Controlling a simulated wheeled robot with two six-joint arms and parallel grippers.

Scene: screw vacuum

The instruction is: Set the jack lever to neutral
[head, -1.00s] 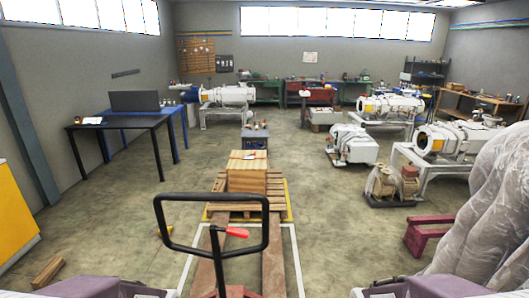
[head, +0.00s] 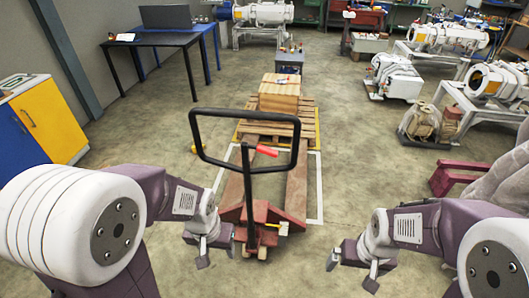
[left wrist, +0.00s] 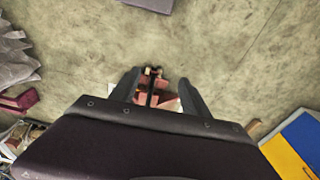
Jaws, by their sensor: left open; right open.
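The pallet jack (head: 262,214) stands in front of me, with a black loop handle (head: 196,135) on an upright shaft. The red jack lever (head: 267,151) sticks out to the right of the shaft, inside the loop. My left gripper (head: 217,252) is open and empty, low and left of the jack's red base. My right gripper (head: 352,272) is open and empty, right of the base and apart from it. Both are well below the lever in the head view. In the left wrist view, the left fingers (left wrist: 160,95) are spread, with part of the jack visible between them.
The jack's forks run under a wooden pallet (head: 252,128) carrying a wooden crate (head: 279,101). A yellow and blue cabinet (head: 45,120) stands at left. A dark red stand (head: 447,178) and a plastic-wrapped thing (head: 505,180) are at right. The floor beside the jack is clear.

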